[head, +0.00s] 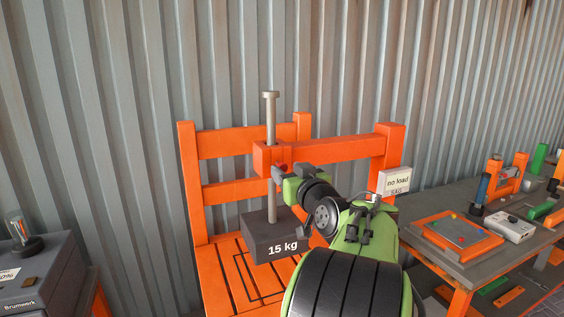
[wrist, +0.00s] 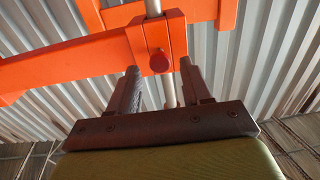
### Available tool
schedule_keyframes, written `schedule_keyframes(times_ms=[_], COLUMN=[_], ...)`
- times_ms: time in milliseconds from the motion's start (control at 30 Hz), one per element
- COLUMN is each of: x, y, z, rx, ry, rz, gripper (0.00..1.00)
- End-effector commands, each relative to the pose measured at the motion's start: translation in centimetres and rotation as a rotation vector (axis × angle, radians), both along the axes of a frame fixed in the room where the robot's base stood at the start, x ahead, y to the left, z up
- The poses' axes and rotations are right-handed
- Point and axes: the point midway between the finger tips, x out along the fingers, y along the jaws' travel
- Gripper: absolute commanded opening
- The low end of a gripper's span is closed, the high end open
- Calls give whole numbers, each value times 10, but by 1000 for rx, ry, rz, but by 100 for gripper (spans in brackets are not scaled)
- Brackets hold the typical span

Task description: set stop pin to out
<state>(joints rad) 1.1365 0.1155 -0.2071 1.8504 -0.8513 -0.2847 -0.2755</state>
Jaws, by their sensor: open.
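The stop pin shows as a round red knob (wrist: 159,61) on the face of the orange guide block (wrist: 158,40) in the wrist view. In the head view the guide block (head: 268,157) holds an upright grey rod (head: 270,115), with a dark weight marked 15 kg (head: 275,240) below it. My gripper (wrist: 160,69) is open, with one finger on each side of the knob in the picture. I cannot tell whether the fingertips reach around it or stop short. In the head view my gripper (head: 280,173) is at the block's front, largely hiding the knob.
An orange frame (head: 345,149) carries the block, with slatted boards (head: 235,280) below the weight. A "no load" sign (head: 395,182) stands right of my arm. A bench (head: 490,240) with several items is at the right, and a grey machine (head: 45,275) at the left.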

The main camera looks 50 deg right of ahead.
Motion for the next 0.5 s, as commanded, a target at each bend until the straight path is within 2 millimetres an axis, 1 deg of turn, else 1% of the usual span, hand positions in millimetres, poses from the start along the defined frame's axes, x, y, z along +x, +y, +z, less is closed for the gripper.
schedule_keyframes(times_ms=[33,100,200,300,500], x=[10,20,29,33,33], y=[-5,-12,-17,-19,-19], z=[2,1,1,1,0], rx=[1,0,1,-1,0], ry=[1,1,1,-1,0], rz=[3,2,1,0,0], gripper=[49,49,49,49,49])
